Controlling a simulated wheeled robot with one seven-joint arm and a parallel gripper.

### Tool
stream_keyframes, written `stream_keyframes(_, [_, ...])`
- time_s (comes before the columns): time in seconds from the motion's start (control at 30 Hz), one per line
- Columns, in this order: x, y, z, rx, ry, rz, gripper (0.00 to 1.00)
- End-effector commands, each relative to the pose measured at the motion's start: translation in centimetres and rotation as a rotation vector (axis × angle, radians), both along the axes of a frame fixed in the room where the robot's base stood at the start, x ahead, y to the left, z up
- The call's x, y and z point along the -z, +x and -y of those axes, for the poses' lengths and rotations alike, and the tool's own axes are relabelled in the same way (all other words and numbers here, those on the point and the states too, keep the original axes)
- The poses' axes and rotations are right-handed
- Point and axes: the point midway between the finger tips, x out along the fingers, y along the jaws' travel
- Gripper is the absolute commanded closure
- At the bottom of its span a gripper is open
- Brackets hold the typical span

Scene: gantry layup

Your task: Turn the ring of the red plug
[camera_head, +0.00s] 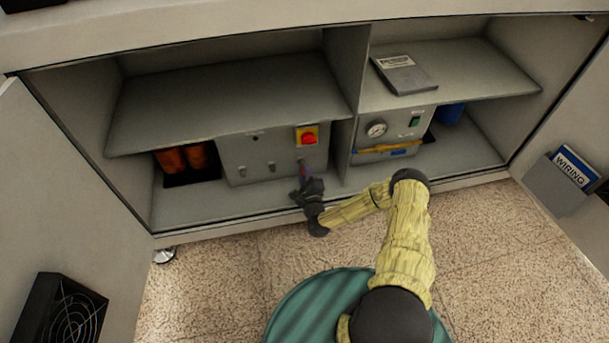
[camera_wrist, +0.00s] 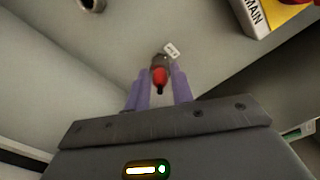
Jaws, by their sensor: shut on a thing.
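The red plug (camera_wrist: 160,76) shows in the wrist view with a dark tip toward me and a greyish ring behind it. It sits at the front panel of the grey box (camera_head: 240,160) in the cabinet's left bay. My gripper (camera_wrist: 162,87) has its two purple fingers on either side of the plug, shut on it. In the head view my gripper (camera_head: 304,172) is at the lower right of the box's front, and it mostly hides the plug there. How far the ring is turned cannot be told.
A red knob on a yellow plate (camera_head: 307,136) is above my gripper. A cabinet divider (camera_head: 345,110) stands to the right, with a gauge box (camera_head: 395,133) beyond it. Orange items (camera_head: 187,160) stand left of the grey box. A shelf (camera_head: 225,95) hangs above.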

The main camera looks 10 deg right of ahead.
Motion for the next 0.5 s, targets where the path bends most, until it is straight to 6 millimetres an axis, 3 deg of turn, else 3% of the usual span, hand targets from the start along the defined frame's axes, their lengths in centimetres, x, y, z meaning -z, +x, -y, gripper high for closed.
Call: stream_keyframes(0.5, [0.06, -0.04, -0.05, -0.001, 0.067, -0.002, 0.99])
